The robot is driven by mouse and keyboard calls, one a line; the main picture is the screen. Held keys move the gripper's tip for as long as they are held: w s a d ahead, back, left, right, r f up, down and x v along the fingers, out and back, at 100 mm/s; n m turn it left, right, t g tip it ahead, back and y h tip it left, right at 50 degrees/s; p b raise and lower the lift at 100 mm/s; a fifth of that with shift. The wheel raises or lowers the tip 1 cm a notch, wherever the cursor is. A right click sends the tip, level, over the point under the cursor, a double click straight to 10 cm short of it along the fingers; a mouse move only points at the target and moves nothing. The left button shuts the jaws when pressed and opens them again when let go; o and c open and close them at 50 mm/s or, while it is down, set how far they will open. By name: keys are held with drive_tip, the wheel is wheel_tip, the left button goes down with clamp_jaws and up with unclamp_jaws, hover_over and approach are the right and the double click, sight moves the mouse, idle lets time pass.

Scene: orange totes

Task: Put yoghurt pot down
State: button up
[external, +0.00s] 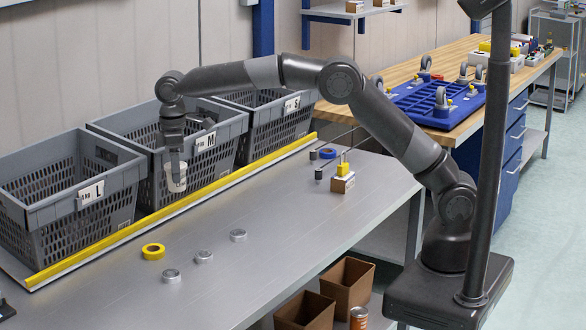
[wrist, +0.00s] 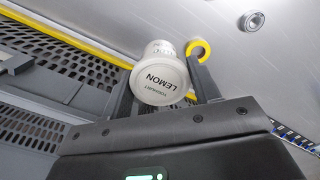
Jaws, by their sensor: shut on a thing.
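The yoghurt pot (external: 176,184) is white and small. In the wrist view its round end (wrist: 160,82) reads "YOGHURT LEMON", and it sits between my two fingers. My gripper (external: 175,164) points down, shut on the pot, in front of the M tote (external: 211,171) in the external view. The pot appears held above the grey table (external: 300,225), near the yellow strip (external: 190,203). The exact gap beneath the pot is hard to tell.
The L tote (external: 47,241) stands left and the S tote (external: 263,140) right of the M tote. A yellow tape ring (external: 153,251) and several silver rings (external: 203,257) lie on the table. A small box (external: 342,184) stands farther right.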

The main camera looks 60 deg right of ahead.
wheel_tip(320, 180, down, 14)
drive_tip(key=shift+f, duration=0.1)
idle(0.4)
drive_tip(key=o, duration=1.1)
drive_tip(key=shift+f, duration=0.15)
drive_tip(key=shift+c, duration=0.2)
